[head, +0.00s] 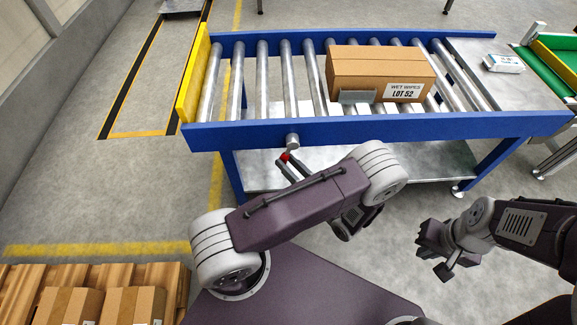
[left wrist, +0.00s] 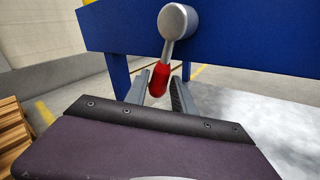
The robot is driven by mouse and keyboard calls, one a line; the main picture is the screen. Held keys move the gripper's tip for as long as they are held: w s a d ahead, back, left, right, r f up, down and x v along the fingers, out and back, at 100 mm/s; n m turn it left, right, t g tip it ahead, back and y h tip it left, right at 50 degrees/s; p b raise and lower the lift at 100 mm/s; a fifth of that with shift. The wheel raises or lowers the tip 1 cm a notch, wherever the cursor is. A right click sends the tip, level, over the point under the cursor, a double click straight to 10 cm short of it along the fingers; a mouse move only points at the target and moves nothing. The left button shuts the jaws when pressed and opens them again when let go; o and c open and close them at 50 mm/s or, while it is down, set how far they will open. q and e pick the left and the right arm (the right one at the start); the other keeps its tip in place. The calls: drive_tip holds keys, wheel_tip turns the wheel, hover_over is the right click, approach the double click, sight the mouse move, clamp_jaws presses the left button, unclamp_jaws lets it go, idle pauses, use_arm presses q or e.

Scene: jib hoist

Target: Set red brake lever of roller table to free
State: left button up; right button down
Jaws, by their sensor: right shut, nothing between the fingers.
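The brake lever is mounted on the front blue rail of the roller table (head: 345,130). It has a round grey hub (left wrist: 178,20) and a red grip (left wrist: 158,80) that hangs down, tilted slightly left in the left wrist view. In the head view the red grip (head: 285,156) is a small spot below the hub. My left gripper (left wrist: 160,88) is open, with one finger on each side of the red grip; I cannot tell whether either finger touches it. It also shows in the head view (head: 284,166). My right gripper (head: 433,248) is shut and empty, away from the table.
A carton (head: 375,68) labelled LOT 52 lies on the rollers. A yellow stop plate (head: 193,75) closes the table's left end. A small white box (head: 503,63) lies at the right end. A pallet with cartons (head: 70,305) stands at lower left. Open floor lies left.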

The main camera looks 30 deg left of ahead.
use_arm(q)
clamp_jaws()
idle(1.4)
